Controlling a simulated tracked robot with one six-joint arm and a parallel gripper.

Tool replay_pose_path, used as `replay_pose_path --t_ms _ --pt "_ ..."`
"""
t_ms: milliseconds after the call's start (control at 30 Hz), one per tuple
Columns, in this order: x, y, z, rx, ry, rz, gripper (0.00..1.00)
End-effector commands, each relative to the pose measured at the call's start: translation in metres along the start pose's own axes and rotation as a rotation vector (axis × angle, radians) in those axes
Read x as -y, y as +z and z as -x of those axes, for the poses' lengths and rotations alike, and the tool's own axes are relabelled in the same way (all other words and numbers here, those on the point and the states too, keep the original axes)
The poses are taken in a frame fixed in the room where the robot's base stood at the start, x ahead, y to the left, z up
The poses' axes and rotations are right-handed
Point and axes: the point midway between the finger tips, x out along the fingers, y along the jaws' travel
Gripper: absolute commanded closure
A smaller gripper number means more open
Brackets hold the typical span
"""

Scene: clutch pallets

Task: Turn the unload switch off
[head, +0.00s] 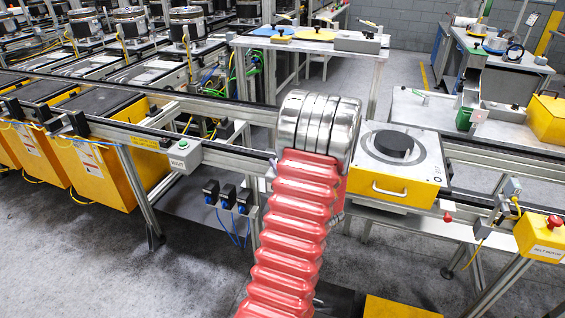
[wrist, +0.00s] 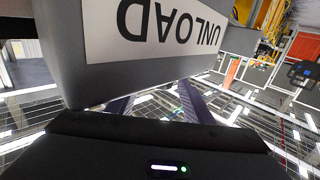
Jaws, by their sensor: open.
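A grey box with a white label reading UNLOAD (wrist: 150,28), upside down, fills the upper part of the wrist view, very close. Its switch knob does not show, so I cannot tell its position. My gripper (wrist: 158,103) is open, its two dark fingers apart below the box, with nothing seen between them. I cannot tell whether a finger touches the box. In the head view my red arm reaches forward to the conveyor and hides my gripper and whatever is behind it.
A yellow pallet (head: 405,190) with a black disc (head: 394,145) sits on the conveyor right of my arm. A small grey box (head: 184,155) is on the front rail at left. A yellow box with a red button (head: 541,238) stands at right. Yellow bins (head: 105,170) stand at left.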

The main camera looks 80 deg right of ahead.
Motion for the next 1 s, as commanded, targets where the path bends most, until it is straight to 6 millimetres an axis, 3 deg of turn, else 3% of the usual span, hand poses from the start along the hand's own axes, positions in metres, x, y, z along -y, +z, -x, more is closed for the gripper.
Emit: replay_pose_path --t_ms 600,800,1000 --pt "0.0 0.0 0.1 -0.001 0.002 -0.002 0.53" --pt "0.0 0.001 0.121 -0.001 0.001 -0.001 0.53" --pt "0.001 0.001 0.126 -0.001 -0.001 -0.001 0.53"
